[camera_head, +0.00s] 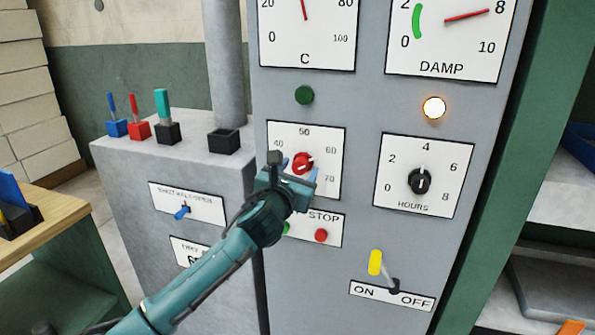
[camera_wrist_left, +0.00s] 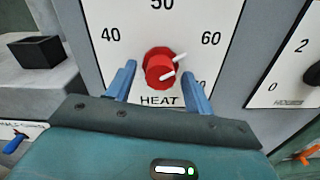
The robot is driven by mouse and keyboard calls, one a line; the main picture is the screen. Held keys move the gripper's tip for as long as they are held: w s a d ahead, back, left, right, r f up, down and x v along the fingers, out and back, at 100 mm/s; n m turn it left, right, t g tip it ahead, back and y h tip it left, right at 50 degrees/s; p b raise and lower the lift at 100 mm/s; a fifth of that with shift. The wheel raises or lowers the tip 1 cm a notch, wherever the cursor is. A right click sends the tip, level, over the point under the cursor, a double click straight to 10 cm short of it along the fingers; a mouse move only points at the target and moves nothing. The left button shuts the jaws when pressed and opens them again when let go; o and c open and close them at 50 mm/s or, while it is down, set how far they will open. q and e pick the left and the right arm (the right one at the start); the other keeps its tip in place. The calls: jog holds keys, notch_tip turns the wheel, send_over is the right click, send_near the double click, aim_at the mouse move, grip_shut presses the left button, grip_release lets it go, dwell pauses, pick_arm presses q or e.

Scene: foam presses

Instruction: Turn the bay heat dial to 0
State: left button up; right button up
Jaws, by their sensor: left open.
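The heat dial (camera_head: 303,163) is a red knob with a white pointer on a white plate (camera_head: 335,190) on the grey panel. It also shows in the left wrist view (camera_wrist_left: 158,66), above the word HEAT. Its pointer is turned up and right, toward the 60 side. The marks 40, 50, 60 and 70 show, the 70 partly covered by a finger in the wrist view; I see no 0 on this plate. My left gripper (camera_head: 300,170) is open in front of the dial, with its blue fingers (camera_wrist_left: 159,70) on either side of it. Contact cannot be told.
To the right is a black HOURS dial (camera_head: 420,181). Below are a red stop button (camera_head: 321,235), partly beside my wrist, and a yellow-tipped ON/OFF lever (camera_head: 376,262). Gauges, a dark green lamp (camera_head: 304,95) and a lit lamp (camera_head: 433,108) are above. A grey box (camera_head: 130,160) with colored levers stands left.

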pick_arm(q)
jog(key=shift+c, duration=0.2)
jog(key=shift+c, duration=0.8)
jog(key=c, duration=0.8)
jog(key=shift+o, duration=0.2)
